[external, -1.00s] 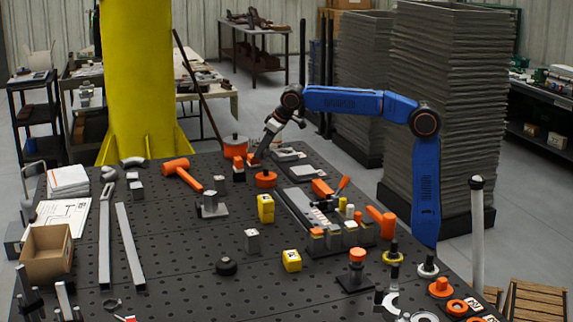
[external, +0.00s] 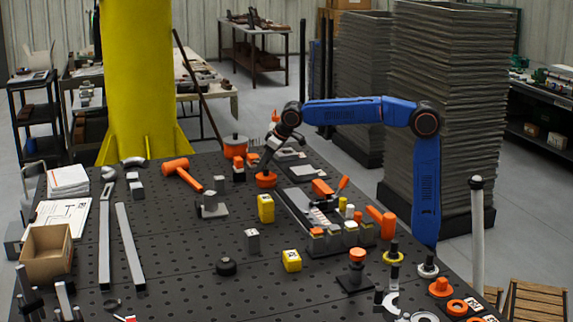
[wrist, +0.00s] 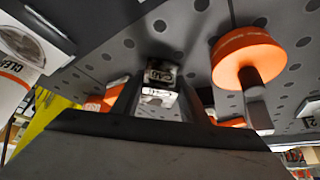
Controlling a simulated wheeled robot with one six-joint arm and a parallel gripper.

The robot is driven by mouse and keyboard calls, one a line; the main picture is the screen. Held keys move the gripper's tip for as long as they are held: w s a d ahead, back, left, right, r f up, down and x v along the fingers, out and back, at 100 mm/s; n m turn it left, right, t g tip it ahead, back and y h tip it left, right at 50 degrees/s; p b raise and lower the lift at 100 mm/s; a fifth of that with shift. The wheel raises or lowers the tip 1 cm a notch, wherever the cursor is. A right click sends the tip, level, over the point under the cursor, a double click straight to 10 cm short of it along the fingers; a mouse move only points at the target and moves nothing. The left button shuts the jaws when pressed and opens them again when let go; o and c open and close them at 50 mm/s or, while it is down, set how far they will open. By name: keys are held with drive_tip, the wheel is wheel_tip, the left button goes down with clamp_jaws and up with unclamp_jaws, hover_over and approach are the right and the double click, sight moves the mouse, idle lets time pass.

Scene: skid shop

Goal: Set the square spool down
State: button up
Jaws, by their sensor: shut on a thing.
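The square spool (wrist: 160,74) shows in the wrist view as a small dark, shiny, square-ended piece with pale lettering, between the fingers of my gripper (wrist: 158,100). My gripper is shut on it. In the external view my gripper (external: 269,163) points down at the far middle of the bench, just above or behind an orange disc (external: 266,180). The spool cannot be made out there. I cannot tell whether it touches the bench.
An orange round piece with a dark post (wrist: 250,55) stands close at right in the wrist view. An orange-topped block (external: 238,170) is left of my gripper, with a larger orange pot (external: 235,148) behind. A grey fixture (external: 296,210) lies in front; bare perforated bench (external: 180,235) is at left.

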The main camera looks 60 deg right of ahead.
drive_tip(key=o, duration=1.3)
drive_tip(key=shift+v, duration=6.1)
